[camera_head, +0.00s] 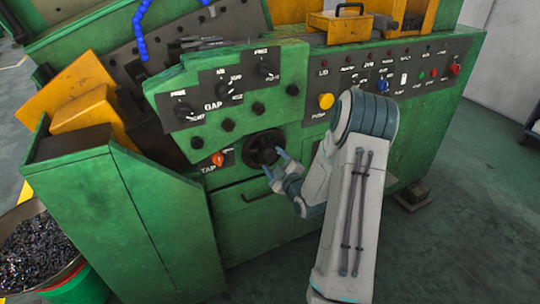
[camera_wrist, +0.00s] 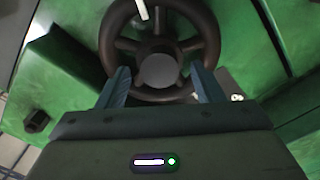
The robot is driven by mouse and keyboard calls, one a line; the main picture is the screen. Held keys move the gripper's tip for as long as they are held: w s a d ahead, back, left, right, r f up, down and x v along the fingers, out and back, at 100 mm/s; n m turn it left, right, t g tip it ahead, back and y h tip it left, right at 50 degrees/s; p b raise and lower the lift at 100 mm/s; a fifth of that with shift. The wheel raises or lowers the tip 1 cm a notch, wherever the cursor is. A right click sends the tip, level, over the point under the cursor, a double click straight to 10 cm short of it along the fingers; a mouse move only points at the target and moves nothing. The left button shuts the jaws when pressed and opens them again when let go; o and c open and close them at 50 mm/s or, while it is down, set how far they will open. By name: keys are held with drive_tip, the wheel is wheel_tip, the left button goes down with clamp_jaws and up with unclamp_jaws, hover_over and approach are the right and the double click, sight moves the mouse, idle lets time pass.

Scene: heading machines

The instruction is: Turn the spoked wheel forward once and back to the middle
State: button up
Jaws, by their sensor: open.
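The spoked wheel (camera_head: 263,149) is a dark handwheel on the front of the green machine, below the panel of knobs. In the wrist view the spoked wheel (camera_wrist: 129,47) shows its rim, spokes and a round grey hub, with a pale handle or mark at its top. My gripper (camera_head: 273,162) is at the wheel's lower right in the head view. In the wrist view my gripper (camera_wrist: 160,88) is open, with its two fingers apart on either side of the lower part of the wheel. I cannot tell whether the fingers touch the rim.
An orange-red knob (camera_head: 217,159) sits left of the wheel. A yellow push button (camera_head: 326,101) and a row of smaller controls lie to the right. A green cabinet (camera_head: 120,220) stands at the left front, beside a bin of dark metal pieces (camera_head: 38,250). Open floor lies at the right.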

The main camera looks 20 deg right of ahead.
sight(272, 158)
drive_tip(key=shift+w, duration=1.6)
clamp_jaws()
